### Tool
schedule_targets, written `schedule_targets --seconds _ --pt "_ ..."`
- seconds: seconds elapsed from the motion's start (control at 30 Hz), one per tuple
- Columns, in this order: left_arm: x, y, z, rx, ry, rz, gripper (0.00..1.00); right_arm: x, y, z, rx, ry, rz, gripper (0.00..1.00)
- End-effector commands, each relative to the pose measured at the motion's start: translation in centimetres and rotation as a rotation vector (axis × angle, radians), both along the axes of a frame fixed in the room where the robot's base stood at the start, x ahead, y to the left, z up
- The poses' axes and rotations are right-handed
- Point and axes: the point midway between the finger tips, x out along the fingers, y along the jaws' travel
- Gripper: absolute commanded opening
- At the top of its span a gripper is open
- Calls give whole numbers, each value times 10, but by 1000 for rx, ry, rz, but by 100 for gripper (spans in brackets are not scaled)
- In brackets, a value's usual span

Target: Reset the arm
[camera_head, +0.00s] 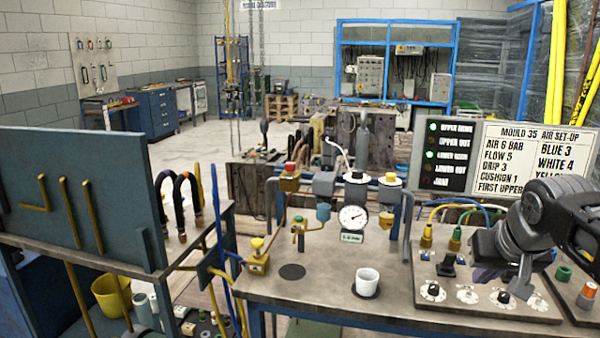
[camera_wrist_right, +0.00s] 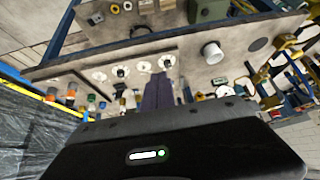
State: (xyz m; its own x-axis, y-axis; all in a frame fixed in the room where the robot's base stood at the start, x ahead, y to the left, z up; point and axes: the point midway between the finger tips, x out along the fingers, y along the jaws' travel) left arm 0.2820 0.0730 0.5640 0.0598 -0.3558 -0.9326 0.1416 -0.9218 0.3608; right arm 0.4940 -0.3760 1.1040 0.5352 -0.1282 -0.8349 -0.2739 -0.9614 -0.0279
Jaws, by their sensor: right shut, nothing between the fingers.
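My right arm comes in from the right in the head view, and its gripper (camera_head: 522,284) is shut and empty. It hangs over the right part of the bench, above the panel with the row of black-and-white knobs (camera_head: 433,291). In the right wrist view the closed dark fingers (camera_wrist_right: 158,92) point at the same panel; I cannot tell how close the tips are to it. The arm hides part of the panel and the sign behind. My left gripper does not show in either view.
A white cup (camera_head: 367,283) and a pressure gauge (camera_head: 352,218) stand on the bench (camera_head: 320,295), left of the panel. A lit indicator board (camera_head: 447,155) and a set-up sign (camera_head: 535,157) rise behind the panel. A blue-grey rack (camera_head: 80,190) stands at the left.

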Motion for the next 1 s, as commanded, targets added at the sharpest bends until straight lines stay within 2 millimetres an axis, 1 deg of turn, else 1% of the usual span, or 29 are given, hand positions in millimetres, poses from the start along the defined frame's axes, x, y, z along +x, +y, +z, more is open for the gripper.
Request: schedule_targets --seconds 0.17,0.27,0.37,0.47,0.57,0.6,0.67,0.7,0.73,0.77,0.8,0.87,0.9,0.97,1.0 --pt "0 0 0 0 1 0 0 24 17 0 12 -98 58 0" --pt "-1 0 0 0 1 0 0 45 38 -13 25 -147 111 0" --pt "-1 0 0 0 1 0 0 65 62 -37 45 -180 163 0" --pt "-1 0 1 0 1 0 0 84 91 -71 73 -197 212 0" --pt "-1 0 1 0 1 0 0 96 126 -125 117 -195 259 0" --pt "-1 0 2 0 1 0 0 99 142 -153 137 -186 275 0" --pt "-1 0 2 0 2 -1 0 96 165 -198 171 -166 292 0" --pt "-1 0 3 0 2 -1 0 91 179 -228 195 -149 299 0" --pt "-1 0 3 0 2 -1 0 85 189 -250 211 -134 301 0" --pt "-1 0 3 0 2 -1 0 78 198 -272 226 -119 302 0" --pt "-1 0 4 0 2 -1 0 66 210 -301 246 -92 301 0" --pt "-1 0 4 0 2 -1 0 43 226 -342 274 -48 295 0" --pt "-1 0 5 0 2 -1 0 25 235 -368 292 -13 289 0" --pt "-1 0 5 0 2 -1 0 -6 249 -405 318 45 278 0" --pt "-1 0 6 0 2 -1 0 -29 257 -427 333 88 270 0"
